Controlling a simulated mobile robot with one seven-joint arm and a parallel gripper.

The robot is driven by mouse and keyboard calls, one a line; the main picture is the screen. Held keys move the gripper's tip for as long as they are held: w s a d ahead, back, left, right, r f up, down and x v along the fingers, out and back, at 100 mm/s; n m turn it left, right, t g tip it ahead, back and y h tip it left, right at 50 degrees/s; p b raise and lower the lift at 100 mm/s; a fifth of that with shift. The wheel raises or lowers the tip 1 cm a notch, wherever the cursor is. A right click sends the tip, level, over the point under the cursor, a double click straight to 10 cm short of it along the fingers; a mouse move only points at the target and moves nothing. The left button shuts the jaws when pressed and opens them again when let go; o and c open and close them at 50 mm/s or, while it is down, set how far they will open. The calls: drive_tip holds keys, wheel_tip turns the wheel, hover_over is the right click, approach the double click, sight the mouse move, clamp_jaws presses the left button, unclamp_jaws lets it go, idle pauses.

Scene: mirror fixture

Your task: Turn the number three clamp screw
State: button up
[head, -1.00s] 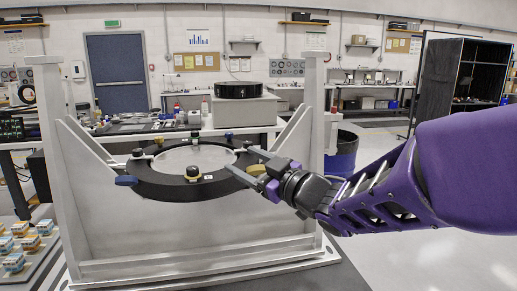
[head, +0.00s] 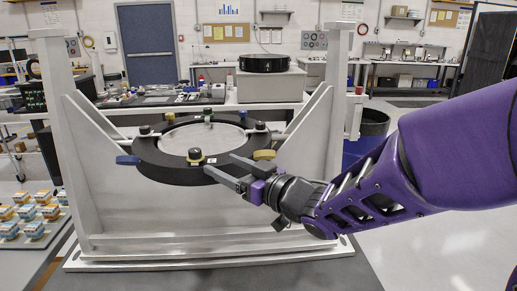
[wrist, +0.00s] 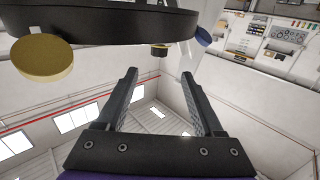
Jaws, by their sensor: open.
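The mirror fixture is a black ring (head: 165,170) around a pale round mirror (head: 203,138), held in a grey frame. Several clamp screws sit around the ring. A front screw (head: 195,156) has a dark top and yellow base. A yellow knob (head: 264,155) is at the right and a blue knob (head: 128,160) at the left. I cannot read which is number three. My gripper (head: 220,164) is open and empty at the ring's front right, between the front screw and yellow knob. In the wrist view my gripper (wrist: 159,78) is below the ring (wrist: 110,20), with a yellow knob (wrist: 42,57) left.
The grey frame's uprights (head: 68,140) stand on both sides of the ring. A bench (head: 290,112) behind holds a black round part (head: 264,63). Small blue and orange blocks (head: 32,212) lie at the lower left. A dark blue bin (head: 368,135) stands behind the right upright.

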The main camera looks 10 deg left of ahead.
sight(199, 153)
drive_tip(key=x, duration=1.1)
drive_tip(key=shift+w+a+f, duration=0.1)
drive_tip(key=shift+a, duration=0.1)
clamp_jaws()
